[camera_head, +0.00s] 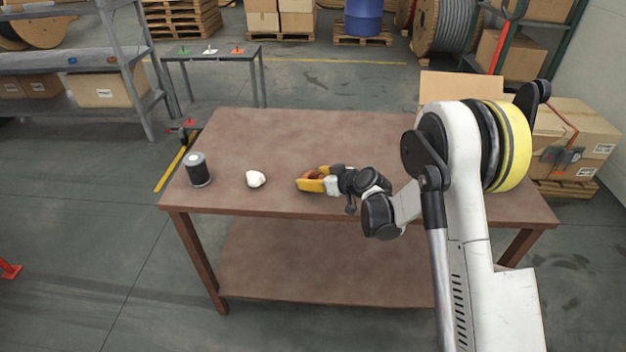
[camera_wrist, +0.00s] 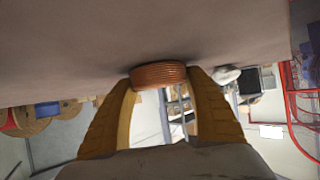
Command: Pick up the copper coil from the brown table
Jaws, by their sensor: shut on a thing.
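The copper coil (camera_wrist: 159,75) is a small ring of orange-brown wire, seen in the wrist view between the tips of my two yellow fingers. My gripper (camera_head: 309,180) is low over the brown table (camera_head: 270,135), reaching in from the right, and is shut on the coil. In the head view only a bit of the coil (camera_head: 312,174) shows between the yellow fingers. In the wrist view the table surface (camera_wrist: 120,35) fills the upper part, close to the coil. I cannot tell whether the coil touches the table.
A white lump (camera_head: 255,179) lies on the table left of my gripper. A dark grey can (camera_head: 198,169) stands near the table's left edge. An open cardboard box (camera_head: 455,87) is at the right behind my arm. The back middle of the tabletop is clear.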

